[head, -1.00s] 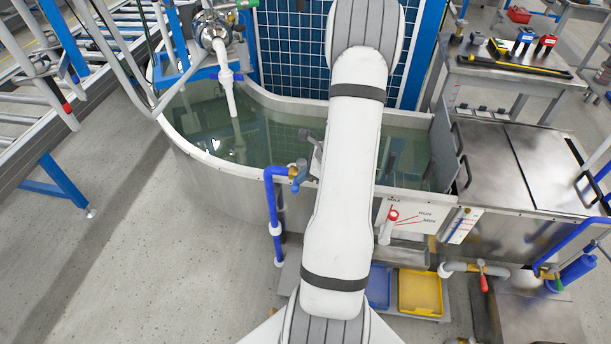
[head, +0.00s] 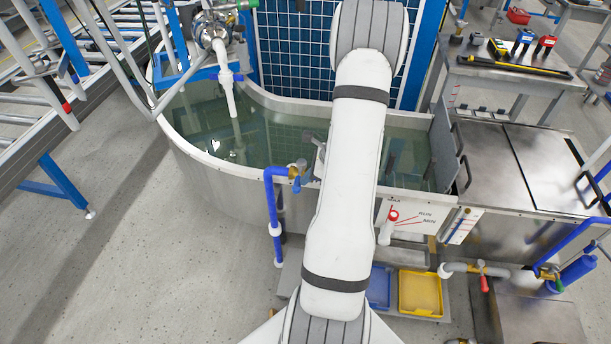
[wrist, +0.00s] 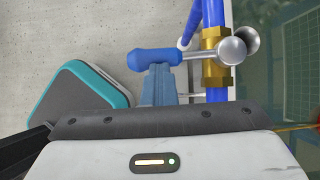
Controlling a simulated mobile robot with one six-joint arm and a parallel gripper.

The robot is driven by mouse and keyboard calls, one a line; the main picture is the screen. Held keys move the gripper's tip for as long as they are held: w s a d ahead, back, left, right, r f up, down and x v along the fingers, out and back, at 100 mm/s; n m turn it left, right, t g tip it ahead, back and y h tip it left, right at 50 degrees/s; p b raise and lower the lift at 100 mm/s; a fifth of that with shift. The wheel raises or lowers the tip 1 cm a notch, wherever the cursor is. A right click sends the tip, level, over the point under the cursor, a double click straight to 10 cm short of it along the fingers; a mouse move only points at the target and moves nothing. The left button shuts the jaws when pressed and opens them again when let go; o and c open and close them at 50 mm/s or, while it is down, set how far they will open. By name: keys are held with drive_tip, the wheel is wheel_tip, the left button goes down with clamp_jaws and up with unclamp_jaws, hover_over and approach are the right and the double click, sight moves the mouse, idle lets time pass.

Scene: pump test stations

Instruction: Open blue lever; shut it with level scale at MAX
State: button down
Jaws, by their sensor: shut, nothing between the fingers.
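The blue lever (wrist: 155,60) shows in the wrist view, sticking out to the left from a brass valve (wrist: 213,58) on a blue pipe. It lies crosswise to that pipe. My gripper (wrist: 158,74) has its blue-grey fingers together, with the tips close below the lever; I cannot tell whether they touch it. In the head view the valve (head: 298,171) tops the blue pipe at the tank's front rim, and my arm hides the gripper.
The tank (head: 196,155) holds greenish water, with a white spout (head: 231,92) above it. A blue tray and a yellow tray (head: 420,293) sit below the scale. A teal-edged grey object (wrist: 85,98) lies left in the wrist view. Open floor lies at front left.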

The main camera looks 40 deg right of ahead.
drive_tip(key=b+v, duration=0.7)
drive_tip(key=v, duration=0.7)
drive_tip(key=b+x, duration=0.1)
drive_tip(key=x, duration=1.3)
drive_tip(key=shift+w+a+r+b, duration=0.2)
drive_tip(key=shift+b, duration=0.1)
